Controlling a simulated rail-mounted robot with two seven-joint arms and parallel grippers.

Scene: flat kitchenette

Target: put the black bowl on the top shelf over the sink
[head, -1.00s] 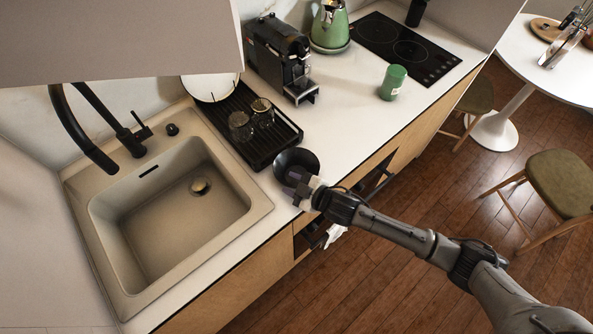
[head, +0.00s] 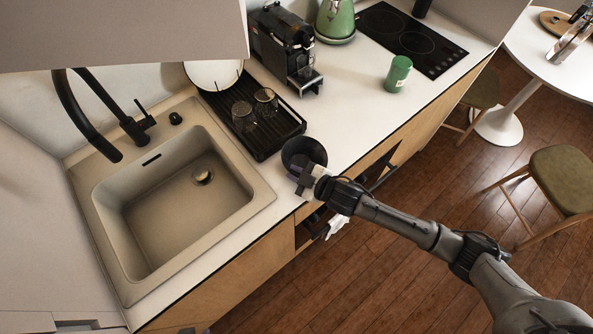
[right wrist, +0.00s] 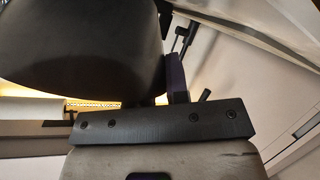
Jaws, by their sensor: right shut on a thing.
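The black bowl (head: 303,150) is at the counter's front edge, just right of the sink and in front of the drying rack, in the head view. My right gripper (head: 306,182) is shut on the near side of its rim. I cannot tell whether the bowl touches the counter. In the right wrist view the bowl (right wrist: 80,45) fills the upper left, beside a dark purple finger (right wrist: 177,78). The sink (head: 165,215) is at the left. A pale cabinet (head: 120,35) hangs above it; no open top shelf can be made out. My left gripper is out of view.
A black drying rack (head: 270,142) holds glasses and a white plate (head: 212,74). The black faucet (head: 85,115) rises behind the sink. A coffee machine (head: 283,45), green kettle (head: 335,18) and green canister (head: 398,74) stand on the counter. The counter around the canister is clear.

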